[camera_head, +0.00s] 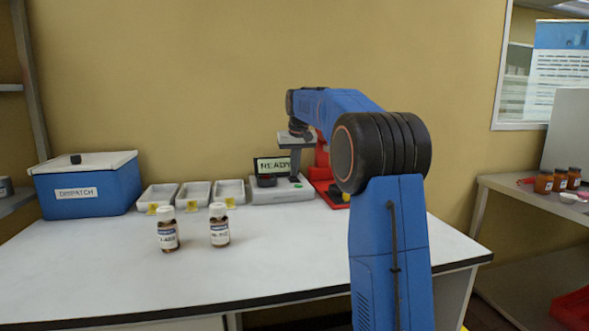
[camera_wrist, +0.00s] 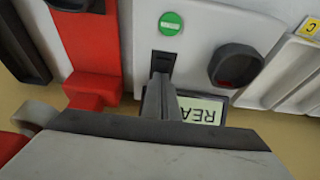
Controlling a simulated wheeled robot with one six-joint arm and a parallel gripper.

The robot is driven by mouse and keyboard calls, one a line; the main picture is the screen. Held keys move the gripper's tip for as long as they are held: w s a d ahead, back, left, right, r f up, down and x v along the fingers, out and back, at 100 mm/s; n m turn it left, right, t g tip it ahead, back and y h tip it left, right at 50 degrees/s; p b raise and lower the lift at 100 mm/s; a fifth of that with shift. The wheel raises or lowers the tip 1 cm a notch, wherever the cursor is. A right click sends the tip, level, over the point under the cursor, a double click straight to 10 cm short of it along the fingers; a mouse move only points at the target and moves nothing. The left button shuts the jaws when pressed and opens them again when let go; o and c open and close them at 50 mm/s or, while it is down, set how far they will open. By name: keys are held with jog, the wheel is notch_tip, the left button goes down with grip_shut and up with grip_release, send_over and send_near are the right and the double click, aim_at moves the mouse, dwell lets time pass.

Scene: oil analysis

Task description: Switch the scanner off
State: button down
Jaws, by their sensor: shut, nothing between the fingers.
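The scanner (camera_head: 268,196) is a pale grey unit at the back of the white table. Its display (camera_head: 273,164) reads READY, and part of it shows in the wrist view (camera_wrist: 203,110). A green round mark (camera_wrist: 170,24) and a small black switch-like part (camera_wrist: 162,62) sit on its top face. A dark round cup (camera_wrist: 236,65) is set beside them. My gripper (camera_wrist: 160,80) is shut and empty. Its fingertips point at the black part and overlap its near edge in the wrist view; I cannot tell whether they touch. In the head view, my gripper (camera_head: 295,175) is over the scanner.
A red stand (camera_head: 322,172) is close right of the scanner. Several white trays (camera_head: 230,192) with yellow tags are to its left. Two labelled bottles (camera_head: 168,232) (camera_head: 219,228) stand in front. A blue DISPATCH box (camera_head: 88,190) is at the left. The table's front is clear.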

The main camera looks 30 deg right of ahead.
jog(key=shift+w+f, duration=0.1)
jog(key=shift+f, duration=0.15)
jog(key=shift+s+a+f, duration=0.15)
jog(key=shift+s+a, duration=0.05)
jog(key=shift+s, duration=0.6)
jog(key=shift+s+r, duration=0.1)
jog(key=shift+r, duration=0.5)
jog(key=v, duration=1.3)
jog(key=shift+w+r, duration=0.2)
jog(key=shift+w, duration=0.05)
